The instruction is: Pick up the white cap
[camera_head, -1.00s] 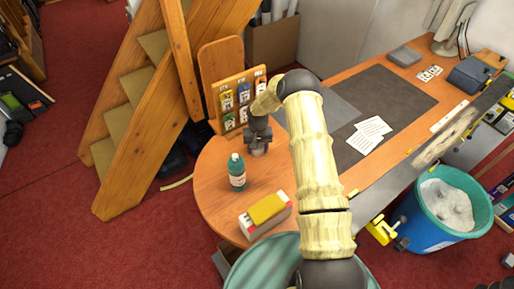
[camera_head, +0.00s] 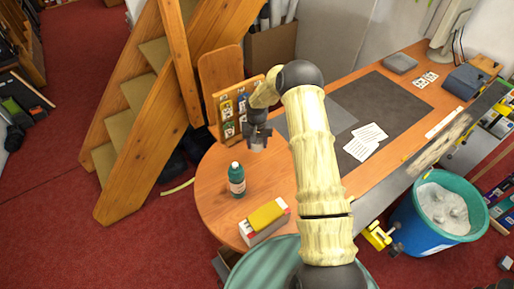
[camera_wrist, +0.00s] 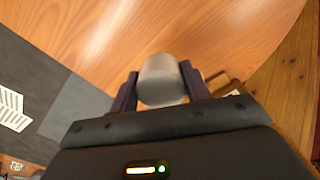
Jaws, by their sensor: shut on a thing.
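The white cap (camera_wrist: 162,80) sits between the two dark fingers of my gripper (camera_wrist: 160,92) in the wrist view, with a finger against each side. In the head view my gripper (camera_head: 257,140) hangs over the round end of the wooden bench, and the cap (camera_head: 257,145) shows small and pale at its tips. The gripper is shut on the cap. The exact gap between cap and bench top is hard to judge.
A green bottle (camera_head: 236,179) and a box with a yellow top (camera_head: 265,219) stand nearer on the bench (camera_head: 212,195). A wooden rack of coloured packets (camera_head: 228,112) stands just behind the gripper. Papers lie on the dark mat (camera_head: 390,98) to the right.

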